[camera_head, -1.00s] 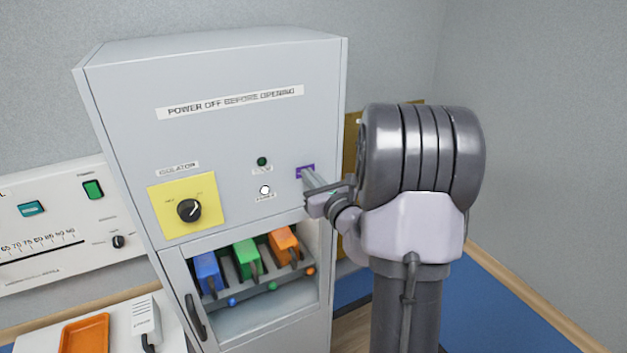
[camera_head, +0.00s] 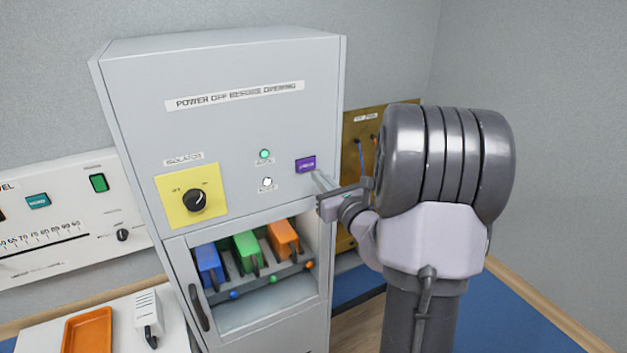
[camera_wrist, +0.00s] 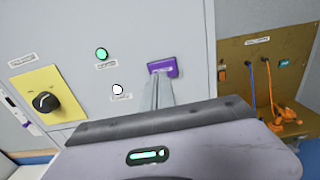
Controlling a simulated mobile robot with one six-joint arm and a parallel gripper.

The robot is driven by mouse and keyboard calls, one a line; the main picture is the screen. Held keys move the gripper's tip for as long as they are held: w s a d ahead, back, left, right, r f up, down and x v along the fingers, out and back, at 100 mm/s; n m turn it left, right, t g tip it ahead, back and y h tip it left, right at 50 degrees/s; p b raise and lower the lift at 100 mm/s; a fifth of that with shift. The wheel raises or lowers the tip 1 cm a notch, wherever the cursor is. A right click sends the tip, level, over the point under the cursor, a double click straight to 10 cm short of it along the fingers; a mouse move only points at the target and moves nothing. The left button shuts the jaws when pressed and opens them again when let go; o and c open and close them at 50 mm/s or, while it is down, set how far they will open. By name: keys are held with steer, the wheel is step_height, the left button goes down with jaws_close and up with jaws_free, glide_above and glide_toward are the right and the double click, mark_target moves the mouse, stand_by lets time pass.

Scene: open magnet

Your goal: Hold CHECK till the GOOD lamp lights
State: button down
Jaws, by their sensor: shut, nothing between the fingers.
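The purple button (camera_head: 305,164) is on the upper front of the grey cabinet; its label is too small to read surely. It also shows in the wrist view (camera_wrist: 163,66). The upper round lamp (camera_head: 264,153) left of it glows bright green, also in the wrist view (camera_wrist: 101,54); its label is blurred. A white lamp (camera_head: 267,182) sits below. My gripper (camera_head: 318,175) is shut and empty, its fingertips just off the button's lower right in the head view. In the wrist view the fingers (camera_wrist: 157,80) overlap the button's lower edge.
A yellow isolator plate (camera_head: 175,205) with a black knob is at left. Below, an open bay holds blue, green and orange blocks (camera_head: 246,252). A brown board (camera_head: 360,128) with cables stands behind at right. An orange tray (camera_head: 88,330) lies at lower left.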

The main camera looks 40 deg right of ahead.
steer(key=shift+b+v, duration=0.85)
steer(key=shift+v, duration=3.35)
steer(key=a+f+n+g+y+b, duration=0.2)
steer(key=a+f+n+y+b, duration=0.25)
steer(key=a, duration=0.55)
steer(key=a+f+n+g+y+b, duration=0.2)
steer(key=a+f+n+y+b, duration=0.3)
steer(key=a, duration=0.4)
steer(key=a+f+n+g+y+b, duration=0.25)
steer(key=a+f+n+b, duration=0.2)
steer(key=a+n, duration=0.4)
steer(key=s+a+f+n+g+b, duration=0.65)
steer(key=s+a+f+b, duration=0.3)
steer(key=f, duration=0.35)
steer(key=s+d+f+n+t+h+b, duration=0.1)
steer(key=s+d+f+n+h+b, duration=0.2)
steer(key=s+f+n+h+b, duration=0.2)
step_height(320, 180, down, 2)
steer(key=n+h+b, duration=0.1)
steer(key=n+b, duration=0.2)
steer(key=n, duration=0.1)
steer(key=shift+s+d+f+n, duration=0.15)
steer(key=shift+s+d+n, duration=0.05)
steer(key=shift+d+n, duration=0.2)
